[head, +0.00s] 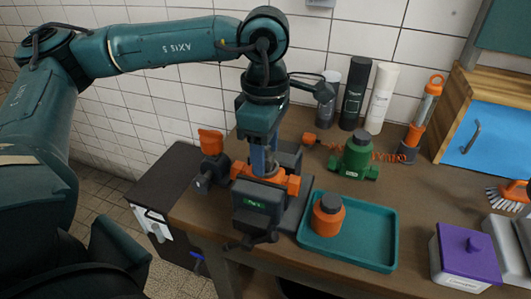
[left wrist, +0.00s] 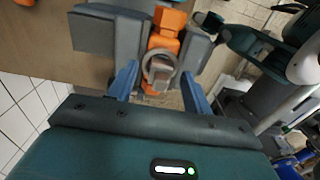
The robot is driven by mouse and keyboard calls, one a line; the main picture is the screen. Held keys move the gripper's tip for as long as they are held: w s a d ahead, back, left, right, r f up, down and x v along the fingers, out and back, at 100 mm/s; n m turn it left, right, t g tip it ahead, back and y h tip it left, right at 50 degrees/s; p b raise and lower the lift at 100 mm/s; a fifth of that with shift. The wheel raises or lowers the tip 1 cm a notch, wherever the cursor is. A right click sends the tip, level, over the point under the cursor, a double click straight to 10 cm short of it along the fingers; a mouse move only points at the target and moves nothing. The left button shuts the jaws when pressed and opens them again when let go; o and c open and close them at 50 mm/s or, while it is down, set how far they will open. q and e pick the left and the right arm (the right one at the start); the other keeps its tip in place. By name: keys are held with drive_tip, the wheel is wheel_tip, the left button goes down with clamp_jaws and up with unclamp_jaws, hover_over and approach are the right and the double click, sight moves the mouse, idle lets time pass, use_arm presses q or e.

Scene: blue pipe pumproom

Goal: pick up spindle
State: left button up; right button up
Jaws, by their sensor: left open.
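A grey vise (head: 250,205) at the bench's left front holds an orange body (head: 292,184) between its jaws. In the left wrist view the orange body (left wrist: 164,44) carries a pale grey ring with a small grey block (left wrist: 161,73) in its middle. This block may be the spindle; I cannot be sure. My left gripper (head: 264,165) points down over the vise. In the left wrist view its blue fingers stand apart on either side of the ring (left wrist: 158,76), with nothing visibly gripped. The fingertips are partly hidden in the head view. My right gripper does not show.
A purple-lidded box (head: 465,255) is at right. An orange-and-black part (head: 211,142) is left of the vise.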

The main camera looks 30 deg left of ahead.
use_arm(q)
drive_tip(key=shift+c, duration=0.4)
drive_tip(key=c, duration=1)
